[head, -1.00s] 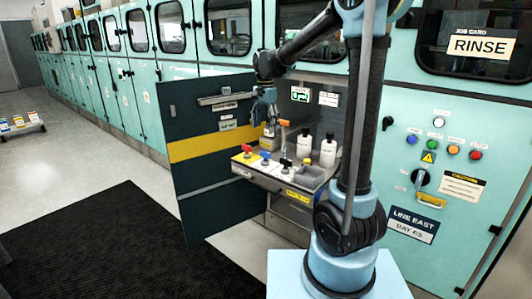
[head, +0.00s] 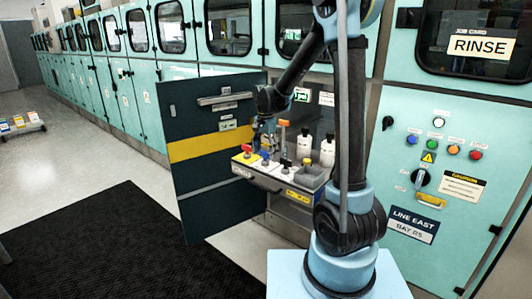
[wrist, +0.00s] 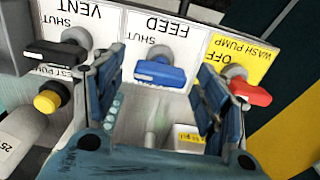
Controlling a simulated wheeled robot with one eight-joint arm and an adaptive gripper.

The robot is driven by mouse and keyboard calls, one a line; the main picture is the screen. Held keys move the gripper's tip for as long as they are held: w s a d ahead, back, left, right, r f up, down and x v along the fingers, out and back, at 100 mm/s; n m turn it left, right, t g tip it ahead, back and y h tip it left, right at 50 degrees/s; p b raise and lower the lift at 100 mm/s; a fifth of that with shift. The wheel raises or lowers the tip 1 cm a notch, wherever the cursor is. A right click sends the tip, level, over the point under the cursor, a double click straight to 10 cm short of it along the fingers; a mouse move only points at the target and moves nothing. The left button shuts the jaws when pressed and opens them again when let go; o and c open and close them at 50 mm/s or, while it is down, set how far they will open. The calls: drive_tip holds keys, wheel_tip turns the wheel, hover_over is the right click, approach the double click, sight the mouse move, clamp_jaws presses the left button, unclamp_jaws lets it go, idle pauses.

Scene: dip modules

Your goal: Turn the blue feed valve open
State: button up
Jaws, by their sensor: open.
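The blue feed valve handle (wrist: 160,74) lies crosswise on its grey stem in the wrist view, below an upside-down FEED label. The word SHUT is printed near its left end. My gripper (wrist: 157,80) is open, with one finger on each side of the blue handle; I cannot tell whether either finger touches it. In the head view my gripper (head: 266,134) is just above the blue handle (head: 264,157), over the valve panel.
A black vent handle (wrist: 58,53) is left of the gripper and a red wash pump handle (wrist: 249,92) is close by its right finger. A yellow-and-black knob (wrist: 47,98) is at the left. An open dark door (head: 205,200) stands beside the panel; white bottles (head: 304,146) stand behind.

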drive_tip(key=c, duration=1)
drive_tip(key=shift+d, duration=0.15)
drive_tip(key=shift+c, duration=0.2)
drive_tip(key=shift+n, duration=0.3)
drive_tip(key=n, duration=0.3)
drive_tip(key=shift+n, duration=0.3)
drive_tip(key=n, duration=1.3)
drive_tip(key=shift+n, duration=0.3)
